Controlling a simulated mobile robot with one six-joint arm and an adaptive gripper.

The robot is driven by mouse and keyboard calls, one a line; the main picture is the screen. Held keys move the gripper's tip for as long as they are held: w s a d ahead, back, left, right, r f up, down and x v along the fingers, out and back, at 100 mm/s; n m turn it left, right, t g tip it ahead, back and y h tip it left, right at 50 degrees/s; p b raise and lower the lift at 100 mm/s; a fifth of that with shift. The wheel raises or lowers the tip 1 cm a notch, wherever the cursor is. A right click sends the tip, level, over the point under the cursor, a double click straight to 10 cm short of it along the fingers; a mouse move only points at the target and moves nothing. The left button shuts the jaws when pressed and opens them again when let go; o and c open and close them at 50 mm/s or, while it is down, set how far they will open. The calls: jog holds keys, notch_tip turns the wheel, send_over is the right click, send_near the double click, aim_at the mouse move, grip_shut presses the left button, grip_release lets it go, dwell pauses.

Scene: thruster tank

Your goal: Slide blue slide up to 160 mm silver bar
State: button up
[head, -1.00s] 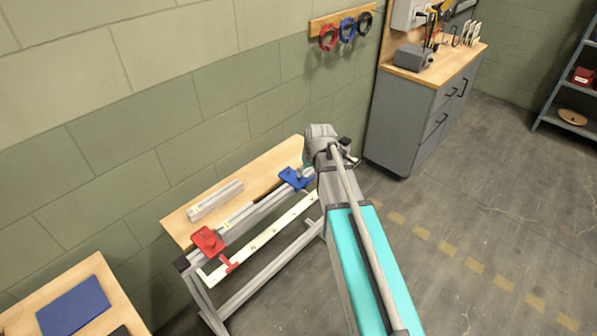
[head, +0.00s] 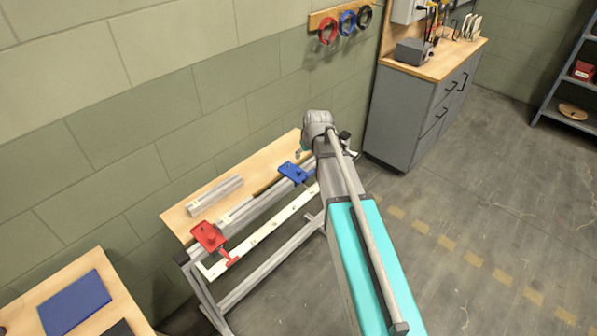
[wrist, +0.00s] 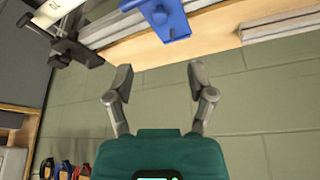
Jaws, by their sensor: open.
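The blue slide (head: 293,173) sits on the grey rail toward its far end; the wrist view shows it at the top (wrist: 165,18). A red piece (head: 208,237) sits at the rail's near end. A short silver bar (head: 236,213) lies along the rail beside the red piece, with a gap between it and the blue slide. A longer silver bar (head: 214,195) lies on the wooden bench top; I cannot read either length. My gripper (wrist: 160,85) is open and empty, apart from the blue slide. In the head view my arm mostly hides it.
A white strip (head: 265,232) with markings runs along the rail's front. The bench (head: 182,217) stands by a green block wall. A black clamp-like part (wrist: 75,47) is near the rail end in the wrist view. A grey cabinet (head: 400,118) stands beyond; floor at right is clear.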

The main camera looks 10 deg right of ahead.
aim_at(298, 170)
jog(key=shift+b+x, duration=5.65)
jog(key=shift+x, duration=0.7)
jog(key=shift+w, duration=0.15)
grip_shut()
jog(key=shift+a, duration=0.25)
jog(key=shift+d, duration=0.25)
